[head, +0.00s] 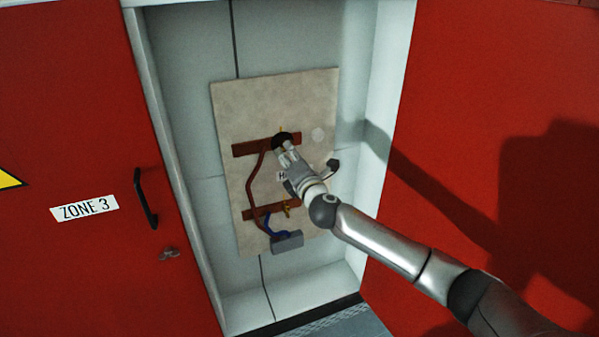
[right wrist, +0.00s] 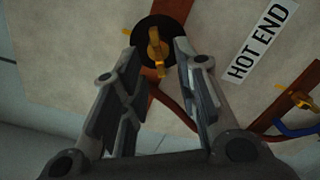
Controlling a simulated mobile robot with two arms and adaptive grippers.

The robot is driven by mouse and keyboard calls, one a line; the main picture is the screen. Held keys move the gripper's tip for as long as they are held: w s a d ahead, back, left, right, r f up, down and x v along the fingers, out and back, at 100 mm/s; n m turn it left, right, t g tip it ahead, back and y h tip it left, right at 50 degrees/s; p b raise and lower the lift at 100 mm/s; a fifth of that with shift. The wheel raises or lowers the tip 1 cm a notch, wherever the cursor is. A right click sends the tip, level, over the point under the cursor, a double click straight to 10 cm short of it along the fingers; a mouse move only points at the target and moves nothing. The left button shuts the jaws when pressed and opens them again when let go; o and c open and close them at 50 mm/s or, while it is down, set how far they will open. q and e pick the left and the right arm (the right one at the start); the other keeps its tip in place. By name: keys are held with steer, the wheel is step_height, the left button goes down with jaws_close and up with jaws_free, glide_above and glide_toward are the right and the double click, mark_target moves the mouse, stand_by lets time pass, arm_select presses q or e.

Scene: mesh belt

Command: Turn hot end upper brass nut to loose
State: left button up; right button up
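The upper brass nut (right wrist: 156,46) is a wing-shaped piece on a round black disc (right wrist: 170,22), where a brown bar crosses the pale hot end board (right wrist: 80,30). In the head view the disc (head: 276,137) shows just beyond my right gripper (head: 285,147), which hides most of the nut. In the right wrist view my right gripper (right wrist: 155,48) is open, with one finger on each side of the nut. Gaps show between the fingers and the nut, and nothing is held. My left gripper is not in view.
A lower brass nut (head: 287,207) sits on the lower brown bar, near a blue cable (head: 270,225) and a grey box (head: 287,243). The board stands in a pale recess between red doors (head: 70,260). A "HOT END" label (right wrist: 262,40) is beside the gripper.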

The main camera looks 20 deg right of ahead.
steer(key=s, duration=0.9)
steer(key=shift+d, duration=0.15)
steer(key=shift+w, duration=0.1)
steer(key=s+d+f+m+g+h+b, duration=0.1)
steer(key=s+d+f+m+g, duration=0.15)
steer(key=f, duration=0.85)
steer(key=s+d+f+m+g+b, duration=0.1)
steer(key=s+f+m+g, duration=0.15)
steer(key=f, duration=0.95)
steer(key=s+d+f+m+g+h+b, duration=0.1)
steer(key=d+f+m+g, duration=0.15)
steer(key=f, duration=0.85)
steer(key=s+f+m+g, duration=0.2)
steer(key=s+f+m, duration=0.1)
steer(key=s+f, duration=0.6)
steer(key=s+f+m+g, duration=0.1)
steer(key=s+f+m, duration=0.3)
steer(key=s+f, duration=0.5)
steer(key=s+a+f+m+g+b, duration=0.1)
steer(key=s+f+m+g, duration=0.1)
steer(key=s+f, duration=0.4)
steer(key=s+a+f+m+g+y+b, duration=0.1)
steer(key=s+f, duration=0.5)
steer(key=s, duration=1)
steer(key=s+a+f+m+g, duration=0.3)
steer(key=s+f, duration=0.3)
steer(key=s, duration=0.6)
steer(key=shift+f+m+b, duration=0.4)
steer(key=shift+m, duration=0.45)
